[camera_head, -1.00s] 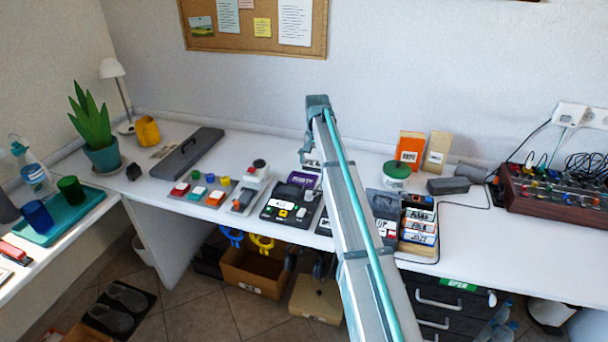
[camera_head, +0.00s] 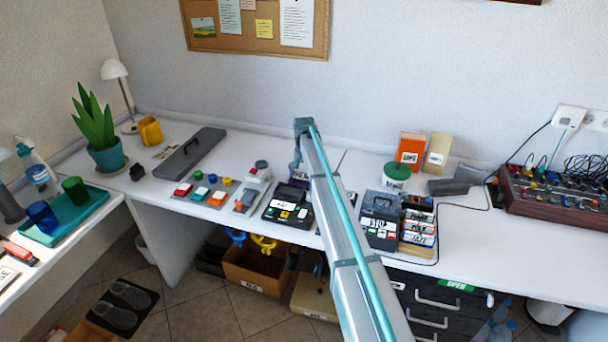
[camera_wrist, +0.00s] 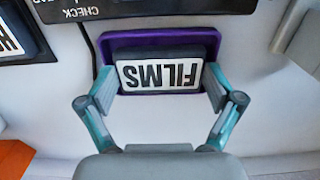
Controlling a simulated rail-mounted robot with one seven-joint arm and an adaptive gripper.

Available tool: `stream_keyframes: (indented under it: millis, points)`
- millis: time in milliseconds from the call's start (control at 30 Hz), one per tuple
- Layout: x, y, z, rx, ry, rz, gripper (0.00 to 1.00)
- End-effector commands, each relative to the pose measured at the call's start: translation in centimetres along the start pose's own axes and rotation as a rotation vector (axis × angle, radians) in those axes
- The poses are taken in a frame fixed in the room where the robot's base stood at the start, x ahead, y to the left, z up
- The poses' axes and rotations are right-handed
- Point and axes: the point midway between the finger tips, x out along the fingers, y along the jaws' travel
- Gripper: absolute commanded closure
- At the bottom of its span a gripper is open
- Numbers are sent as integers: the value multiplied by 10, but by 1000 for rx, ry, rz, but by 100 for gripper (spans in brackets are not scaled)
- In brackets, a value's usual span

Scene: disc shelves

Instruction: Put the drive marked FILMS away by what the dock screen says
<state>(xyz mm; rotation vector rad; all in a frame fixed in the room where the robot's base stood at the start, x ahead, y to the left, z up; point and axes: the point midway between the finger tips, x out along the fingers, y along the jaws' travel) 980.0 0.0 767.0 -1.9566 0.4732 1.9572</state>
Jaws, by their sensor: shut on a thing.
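The FILMS drive (camera_wrist: 160,76) is dark with a white label, upside down in the wrist view. My gripper (camera_wrist: 160,84) is shut on it, one finger at each side. The drive is over a purple tray (camera_wrist: 150,38), whose rim shows around it; I cannot tell whether it touches the tray. In the head view, my gripper (camera_head: 297,168) is low over the bench, partly behind my arm, and the drive cannot be made out. A black console (camera_head: 270,214) with a small white screen (camera_head: 284,206), likely the dock, stands in front; its text is unreadable.
Right of my arm are a grey unit (camera_head: 380,207), a rack of labelled drives (camera_head: 419,252), a green-lidded jar (camera_head: 396,174) and an orange box (camera_head: 410,148). Drawers (camera_head: 440,305) are below.

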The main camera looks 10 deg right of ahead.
Motion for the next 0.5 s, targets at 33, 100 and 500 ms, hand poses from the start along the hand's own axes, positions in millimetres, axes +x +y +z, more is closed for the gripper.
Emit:
stream_keyframes:
  millis: [33, 100, 500]
  points:
    - [1, 0, 0, 0, 1, 0, 56]
    - [1, 0, 0, 0, 1, 0, 56]
    - [4, 0, 0, 0, 0, 0, 0]
